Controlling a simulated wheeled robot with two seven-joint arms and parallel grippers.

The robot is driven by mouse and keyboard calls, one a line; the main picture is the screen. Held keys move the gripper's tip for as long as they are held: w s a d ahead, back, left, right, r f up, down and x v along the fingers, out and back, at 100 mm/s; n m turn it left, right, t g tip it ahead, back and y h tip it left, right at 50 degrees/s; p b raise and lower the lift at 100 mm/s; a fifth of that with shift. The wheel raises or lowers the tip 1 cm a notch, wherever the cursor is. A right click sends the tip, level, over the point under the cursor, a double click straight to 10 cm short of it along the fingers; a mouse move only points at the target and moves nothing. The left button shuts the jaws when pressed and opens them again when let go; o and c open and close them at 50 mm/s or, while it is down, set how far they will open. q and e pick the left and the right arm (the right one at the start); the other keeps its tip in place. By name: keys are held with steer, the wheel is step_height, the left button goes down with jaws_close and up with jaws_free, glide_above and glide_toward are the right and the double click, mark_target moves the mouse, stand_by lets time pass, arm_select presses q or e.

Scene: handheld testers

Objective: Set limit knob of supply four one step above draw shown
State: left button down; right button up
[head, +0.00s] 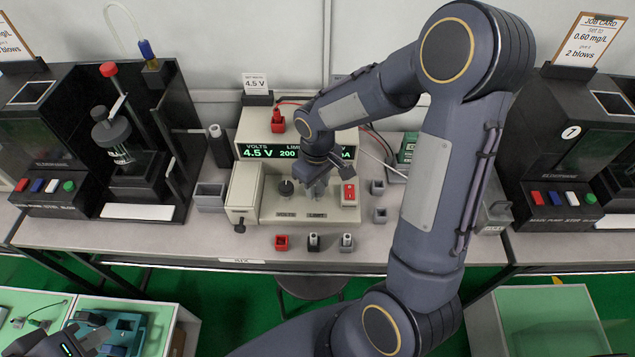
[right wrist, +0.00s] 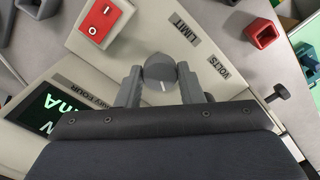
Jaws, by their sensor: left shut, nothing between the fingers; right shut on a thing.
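Supply four (head: 245,190) is a cream bench supply on the table; its label ends in FOUR in the right wrist view (right wrist: 75,85). Its green display (head: 262,151) reads 4.5 V and a limit starting with 200; my arm covers part of that line. My right gripper (head: 318,185) is shut on the grey limit knob (right wrist: 160,72), with a finger on either side and the LIMIT label beside it. The knob's white mark shows. The dark volts knob (head: 286,188) stands to the left. My left gripper (head: 88,338) is shut and empty at the lower left.
A red rocker switch (head: 348,193) sits right of the limit knob. A card (head: 255,84) reading 4.5 V stands on top. Small red and grey sockets (head: 282,242) line the table front. Dark testers (head: 120,150) stand at both sides. My right arm blocks much of the right.

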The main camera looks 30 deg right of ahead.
mark_target(318, 187)
stand_by(0.4)
steer(key=o, duration=1)
step_height(318, 187, up, 8)
steer(key=shift+f, duration=0.1)
